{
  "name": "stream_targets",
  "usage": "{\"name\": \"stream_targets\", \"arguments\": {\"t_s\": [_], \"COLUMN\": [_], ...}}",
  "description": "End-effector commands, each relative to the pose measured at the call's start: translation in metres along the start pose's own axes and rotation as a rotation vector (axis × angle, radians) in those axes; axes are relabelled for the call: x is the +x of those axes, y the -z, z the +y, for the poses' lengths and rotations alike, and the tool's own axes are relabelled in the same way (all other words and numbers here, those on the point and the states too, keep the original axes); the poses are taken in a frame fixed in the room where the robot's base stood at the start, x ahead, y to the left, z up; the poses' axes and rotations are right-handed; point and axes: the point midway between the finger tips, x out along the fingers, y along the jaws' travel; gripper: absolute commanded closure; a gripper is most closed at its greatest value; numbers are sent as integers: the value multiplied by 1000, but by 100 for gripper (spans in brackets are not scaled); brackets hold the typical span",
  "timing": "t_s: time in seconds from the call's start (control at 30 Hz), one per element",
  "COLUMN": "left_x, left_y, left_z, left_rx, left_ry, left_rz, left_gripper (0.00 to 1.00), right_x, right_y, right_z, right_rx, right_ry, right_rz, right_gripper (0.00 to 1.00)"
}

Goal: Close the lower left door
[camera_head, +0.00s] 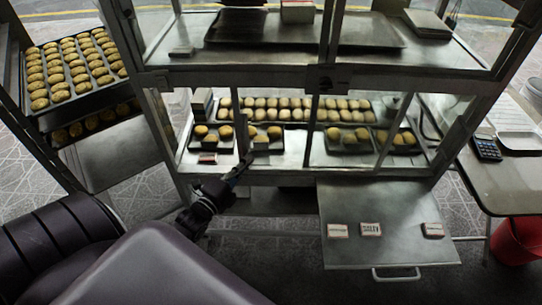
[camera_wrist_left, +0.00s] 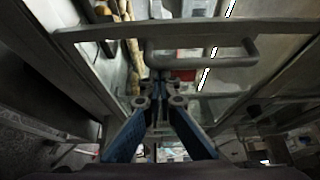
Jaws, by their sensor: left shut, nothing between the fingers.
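The glass display cabinet (camera_head: 255,80) stands ahead, with pastries behind its lower glass. My left gripper (camera_head: 243,163) is shut and empty in front of the lower left section. In the left wrist view its blue fingers (camera_wrist_left: 160,82) come together just below a grey bar handle (camera_wrist_left: 205,60) on a metal frame. I cannot tell if they touch it. The frame seems to belong to the lower left door; how far it stands open is unclear. My forearm hides part of the cabinet's lower left. My right gripper is not in view.
A flat panel with a handle (camera_head: 397,275) and small labels (camera_head: 370,229) juts out at lower right. A rack with pastry trays (camera_head: 72,68) stands at left. A side table (camera_head: 510,175) with a calculator (camera_head: 486,149) and a red bucket (camera_head: 515,242) are at right.

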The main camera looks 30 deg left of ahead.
Motion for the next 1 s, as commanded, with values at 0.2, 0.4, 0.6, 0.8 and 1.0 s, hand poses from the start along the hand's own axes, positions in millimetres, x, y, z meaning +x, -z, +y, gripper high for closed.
{"name": "stream_targets", "arguments": {"t_s": [0.2,0.4,0.6,0.8,1.0], "left_x": [-42,-76,-102,-119,-126], "left_y": [-72,-130,-175,-204,-215], "left_z": [2,3,3,2,1], "left_rx": [7,5,3,1,-1], "left_ry": [-5,-4,-3,-1,-1], "left_rz": [-3,-4,-4,-4,-4], "left_gripper": [100,100,100,100,100], "right_x": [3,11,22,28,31], "right_y": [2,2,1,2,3], "right_z": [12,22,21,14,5], "right_rx": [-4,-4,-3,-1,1], "right_ry": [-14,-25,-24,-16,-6], "right_rz": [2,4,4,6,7], "right_gripper": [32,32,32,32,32]}}
